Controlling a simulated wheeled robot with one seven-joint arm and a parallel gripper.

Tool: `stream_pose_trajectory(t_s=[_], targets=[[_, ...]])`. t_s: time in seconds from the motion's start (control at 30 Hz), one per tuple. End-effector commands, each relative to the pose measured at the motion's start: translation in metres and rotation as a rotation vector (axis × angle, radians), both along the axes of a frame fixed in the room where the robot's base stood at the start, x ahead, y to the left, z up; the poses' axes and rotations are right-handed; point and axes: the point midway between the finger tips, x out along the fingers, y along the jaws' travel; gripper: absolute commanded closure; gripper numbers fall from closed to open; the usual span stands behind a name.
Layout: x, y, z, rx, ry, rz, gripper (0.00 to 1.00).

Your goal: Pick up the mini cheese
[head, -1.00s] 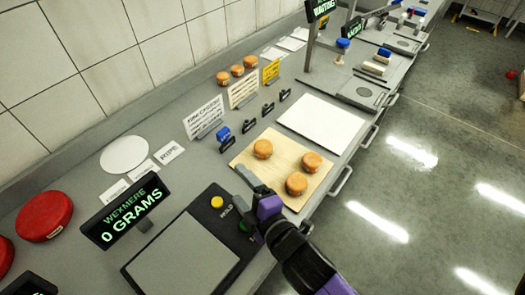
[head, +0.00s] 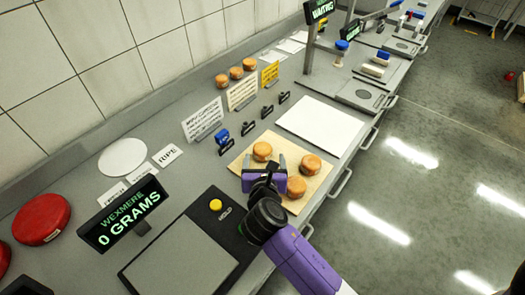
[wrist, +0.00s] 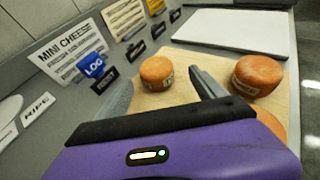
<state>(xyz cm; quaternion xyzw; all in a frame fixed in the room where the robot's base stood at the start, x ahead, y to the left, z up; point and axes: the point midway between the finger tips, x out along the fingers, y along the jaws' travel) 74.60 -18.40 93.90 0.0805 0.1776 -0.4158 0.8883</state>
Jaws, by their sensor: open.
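Three small orange mini cheeses sit on a pale wooden board (head: 243,163). The far-left cheese (head: 262,151) also shows in the wrist view (wrist: 157,72), ahead between my finger lines. The right cheese (head: 310,165) shows in the wrist view (wrist: 258,74) to the right of my right finger. The near cheese (head: 297,187) is just right of my gripper and is partly hidden in the wrist view (wrist: 272,124). My purple gripper (head: 264,163) is open and empty above the board, its two fingers apart and short of the far-left cheese.
A scale (head: 180,255) reading 0 grams stands left of the board. A white board (head: 315,125) lies beyond it. A blue-topped stamp (head: 221,135) and black stamps stand behind the board near the mini cheese sign (wrist: 65,50). More small cheeses (head: 236,73) sit by the wall.

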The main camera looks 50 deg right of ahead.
Motion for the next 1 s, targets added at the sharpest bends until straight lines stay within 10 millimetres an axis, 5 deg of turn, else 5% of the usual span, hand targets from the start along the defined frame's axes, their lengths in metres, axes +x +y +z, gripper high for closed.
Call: stream_pose_trajectory(t_s=[0.4,0.7,1.0], targets=[[0.034,-0.032,-0.02,0.004,-0.003,0.0,0.21],[0.038,-0.036,-0.023,0.004,-0.003,0.002,0.21],[0.038,-0.036,-0.023,0.004,-0.003,0.002,0.76]])
